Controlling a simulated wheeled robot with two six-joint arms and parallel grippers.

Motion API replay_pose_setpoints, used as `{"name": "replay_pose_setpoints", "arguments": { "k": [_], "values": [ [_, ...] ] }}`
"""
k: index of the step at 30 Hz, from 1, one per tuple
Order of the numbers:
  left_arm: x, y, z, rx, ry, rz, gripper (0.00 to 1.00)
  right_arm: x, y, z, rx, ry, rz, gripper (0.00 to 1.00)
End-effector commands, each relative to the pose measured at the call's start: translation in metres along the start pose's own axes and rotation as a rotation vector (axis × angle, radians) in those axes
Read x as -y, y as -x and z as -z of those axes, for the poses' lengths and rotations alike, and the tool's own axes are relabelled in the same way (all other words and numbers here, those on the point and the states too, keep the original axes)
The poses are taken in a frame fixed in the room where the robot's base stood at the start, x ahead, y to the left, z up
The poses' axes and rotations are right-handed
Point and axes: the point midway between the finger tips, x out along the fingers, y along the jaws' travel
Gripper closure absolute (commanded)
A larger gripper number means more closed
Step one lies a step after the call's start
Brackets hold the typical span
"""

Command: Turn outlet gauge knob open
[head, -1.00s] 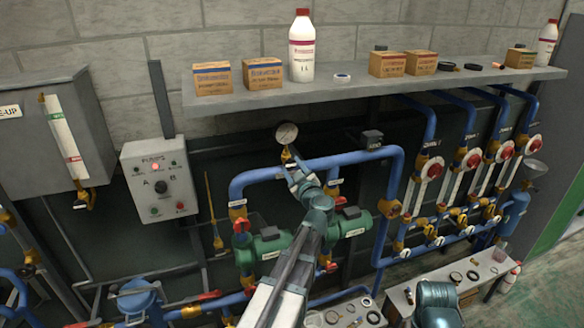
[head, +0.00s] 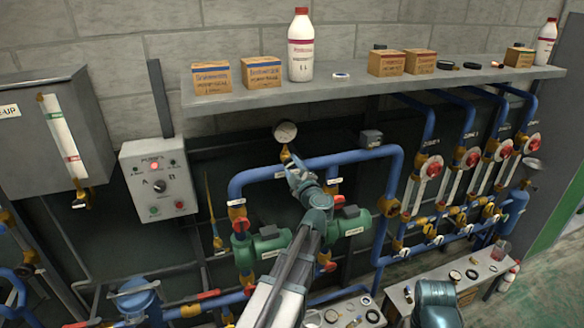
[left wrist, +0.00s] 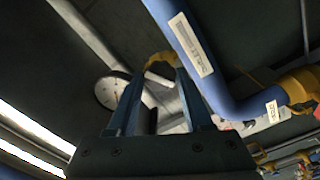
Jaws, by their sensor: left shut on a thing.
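The outlet gauge (head: 286,133) is a round white dial above the blue pipe; its face also shows in the left wrist view (left wrist: 110,92). Below the dial is a small brass-yellow knob (head: 286,155), which shows at the fingertips in the left wrist view (left wrist: 158,60). My left gripper (head: 291,168) reaches up to it from below, in front of the blue pipe. Its two fingers (left wrist: 160,76) stand on either side of the yellow knob and are shut on it. The fingers partly hide the knob and the dial.
The blue pipe (head: 338,161) runs close beside the left gripper. Two green pumps (head: 264,248) sit below. A shelf (head: 340,88) with boxes and bottles runs above the gauge.

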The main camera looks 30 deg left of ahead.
Motion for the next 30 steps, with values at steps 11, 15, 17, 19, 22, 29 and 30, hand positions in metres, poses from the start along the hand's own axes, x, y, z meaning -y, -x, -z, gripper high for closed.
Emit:
{"name": "replay_pose_setpoints", "arguments": {
  "k": [11,15,17,19,22,29,30],
  "values": [
    [0.0004,0.0009,0.0003,0.000,0.264,0.001,1.00,0.0000,0.0000,0.0000,0.000,0.000,0.000,0.50],
    [0.0005,0.0009,0.0003,0.000,0.262,0.001,1.00,0.0000,0.0000,0.0000,0.000,0.000,0.000,0.50],
    [0.0005,0.0010,0.0003,0.000,0.264,0.001,1.00,0.0000,0.0000,0.0000,0.000,0.000,0.000,0.50],
    [0.0005,0.0010,0.0003,0.000,0.293,0.001,1.00,0.0000,0.0000,0.0000,0.000,0.000,0.000,0.50],
    [0.0004,0.0010,0.0004,0.000,0.402,0.001,1.00,0.0000,0.0001,0.0000,0.000,0.000,0.000,0.50],
    [0.0004,0.0011,0.0004,0.000,0.627,0.002,1.00,0.0000,0.0002,0.0000,0.000,0.000,0.000,0.50],
    [0.0004,0.0011,0.0004,0.000,0.643,0.002,1.00,0.0000,0.0002,0.0000,0.000,0.000,0.000,0.50]
  ]
}}
